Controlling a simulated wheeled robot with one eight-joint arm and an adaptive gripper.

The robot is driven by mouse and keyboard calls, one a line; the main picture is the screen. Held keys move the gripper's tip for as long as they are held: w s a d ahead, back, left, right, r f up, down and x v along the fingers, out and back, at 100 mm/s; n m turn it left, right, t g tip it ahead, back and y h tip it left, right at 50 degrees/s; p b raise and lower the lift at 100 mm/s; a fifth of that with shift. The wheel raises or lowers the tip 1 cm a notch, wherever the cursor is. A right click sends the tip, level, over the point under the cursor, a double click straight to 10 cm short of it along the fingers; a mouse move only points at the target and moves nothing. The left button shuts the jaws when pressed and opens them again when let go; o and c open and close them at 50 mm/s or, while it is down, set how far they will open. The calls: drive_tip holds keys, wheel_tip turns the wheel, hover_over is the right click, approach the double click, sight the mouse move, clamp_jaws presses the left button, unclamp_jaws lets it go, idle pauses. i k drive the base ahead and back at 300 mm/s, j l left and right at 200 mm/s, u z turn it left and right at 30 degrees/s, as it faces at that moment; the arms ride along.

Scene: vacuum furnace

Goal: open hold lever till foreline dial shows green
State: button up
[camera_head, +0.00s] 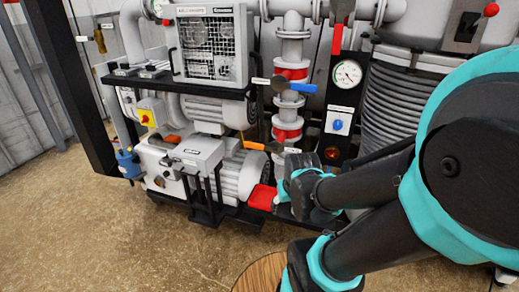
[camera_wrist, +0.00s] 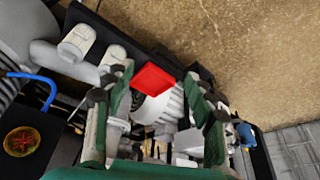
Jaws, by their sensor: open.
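A round white-faced dial (camera_head: 347,73), likely the foreline dial, sits on a black upright panel in the head view. Several coloured handles show nearby: a blue one (camera_head: 303,87) and an orange one (camera_head: 253,146); the labels are too small to tell which is the hold lever. My gripper (camera_wrist: 160,88) is open in the wrist view, its two fingers apart. A flat red piece (camera_wrist: 153,78) shows beyond and between the fingers, also in the head view (camera_head: 262,197). No grasp shows.
A grey pump (camera_head: 240,175) stands left of my arm. Ribbed bellows (camera_head: 395,100) stand behind my arm. The brown floor (camera_head: 110,240) is open at front left.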

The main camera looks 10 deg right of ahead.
sight(248, 144)
drive_tip(key=k+l+u, duration=0.15)
drive_tip(key=u, duration=0.3)
drive_tip(key=k+u, duration=0.2)
drive_tip(key=u, duration=0.2)
drive_tip(key=k+u, duration=0.2)
drive_tip(key=u, duration=0.25)
